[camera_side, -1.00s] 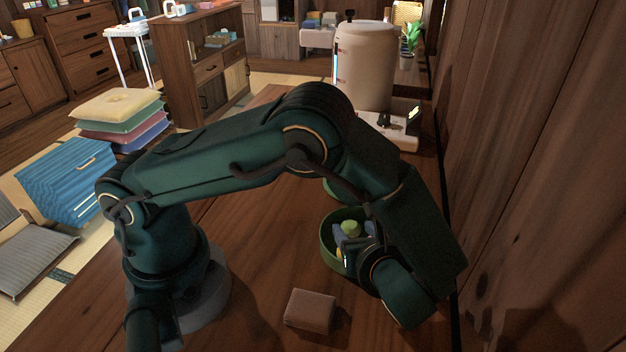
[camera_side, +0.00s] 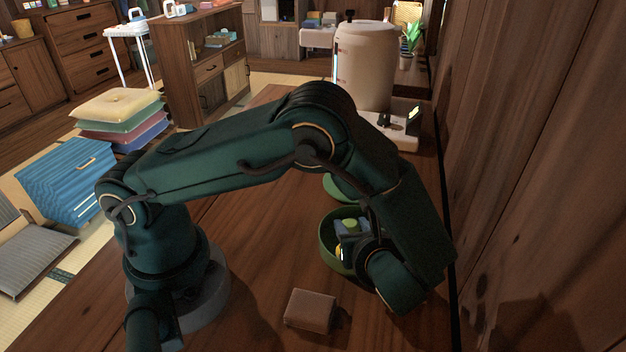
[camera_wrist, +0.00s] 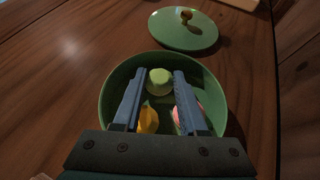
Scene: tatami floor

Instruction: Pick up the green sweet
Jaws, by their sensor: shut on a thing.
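The green sweet (camera_wrist: 159,80) is a pale green rounded piece. In the wrist view it sits between the tips of my gripper (camera_wrist: 157,77), whose two blue-grey fingers are shut on it. The fingers reach down into a round green bowl (camera_wrist: 106,93). In the side view the sweet (camera_side: 350,224) shows at my gripper (camera_side: 351,228), inside the bowl (camera_side: 328,238). A yellow sweet (camera_wrist: 148,120) and a pink sweet (camera_wrist: 178,115) lie lower in the bowl, partly hidden by the fingers. I cannot tell whether the green sweet touches the bowl's bottom.
A green lid with a brass knob (camera_wrist: 187,30) lies beyond the bowl. A brown block (camera_side: 310,311) is on the wooden table before the bowl. A large beige barrel (camera_side: 364,66) stands behind, and a wooden wall (camera_side: 530,150) is at right.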

